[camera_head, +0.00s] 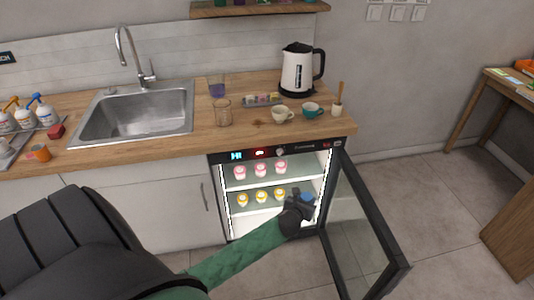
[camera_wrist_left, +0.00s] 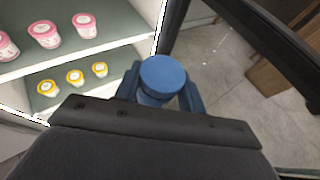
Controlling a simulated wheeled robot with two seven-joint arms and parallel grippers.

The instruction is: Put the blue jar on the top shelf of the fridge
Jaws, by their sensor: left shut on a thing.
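The blue jar (camera_wrist_left: 164,76) is between the fingers of my left gripper (camera_wrist_left: 160,90) in the left wrist view, its round blue lid facing the camera. In the head view my left gripper (camera_head: 303,203) is at the right side of the fridge opening, level with the lower shelf, and mostly hides the jar. The fridge (camera_head: 227,202) is open and lit. Its top shelf (camera_head: 301,172) holds several pink-lidded cups (camera_head: 260,171) on the left and middle; its right part is bare. The lower shelf holds several yellow-lidded cups (camera_head: 261,196). My right gripper is not in view.
The glass fridge door (camera_head: 362,235) stands open to the right, close to my left gripper. The wooden counter (camera_head: 180,150) above carries a sink (camera_head: 135,112), kettle (camera_head: 298,70), cups and glasses. Open floor lies right of the door.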

